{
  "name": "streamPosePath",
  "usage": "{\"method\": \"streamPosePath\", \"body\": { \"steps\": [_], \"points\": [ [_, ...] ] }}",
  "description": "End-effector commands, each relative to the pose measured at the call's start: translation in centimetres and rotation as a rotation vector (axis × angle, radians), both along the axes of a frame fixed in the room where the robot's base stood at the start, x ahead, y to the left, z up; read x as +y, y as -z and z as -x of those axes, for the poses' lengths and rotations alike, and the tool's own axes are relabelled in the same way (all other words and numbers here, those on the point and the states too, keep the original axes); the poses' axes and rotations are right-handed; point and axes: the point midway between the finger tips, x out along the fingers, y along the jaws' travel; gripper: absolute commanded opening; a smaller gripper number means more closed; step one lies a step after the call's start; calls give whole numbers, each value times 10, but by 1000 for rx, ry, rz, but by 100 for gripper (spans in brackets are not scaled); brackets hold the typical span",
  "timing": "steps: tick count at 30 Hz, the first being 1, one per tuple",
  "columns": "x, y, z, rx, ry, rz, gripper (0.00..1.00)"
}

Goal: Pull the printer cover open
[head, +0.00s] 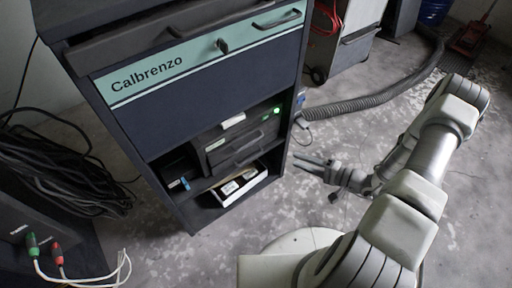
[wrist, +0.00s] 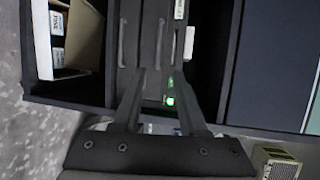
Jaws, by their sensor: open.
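The dark grey printer (head: 240,143) stands on a shelf inside the dark cabinet, its front cover closed as far as I can see. A green light shows at its upper right corner. In the wrist view the printer (wrist: 148,45) appears turned sideways, with two bar-like handles on its front and the green light between my fingers. My gripper (head: 298,163) is to the right of the cabinet, apart from the printer in the head view. It also shows in the wrist view (wrist: 160,72), where its two fingers are open and empty, pointing toward the printer front.
The cabinet (head: 205,90) has a teal drawer front labelled Calbrenzo above the printer. An open white box (head: 240,187) with small cartons sits on the shelf below. A grey hose (head: 375,97) lies behind my arm. Black cables (head: 65,180) are coiled at left. Floor around my gripper is clear.

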Motion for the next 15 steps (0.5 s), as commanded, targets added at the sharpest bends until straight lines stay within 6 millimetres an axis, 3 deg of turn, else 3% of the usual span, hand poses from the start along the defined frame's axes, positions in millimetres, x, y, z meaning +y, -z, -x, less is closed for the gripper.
{"method": "streamPosePath", "body": {
  "steps": [5, 15],
  "points": [
    [11, 6, -7, -3, 7, -2, 42],
    [71, 20, -44, -2, 2, -4, 42]
  ]
}}
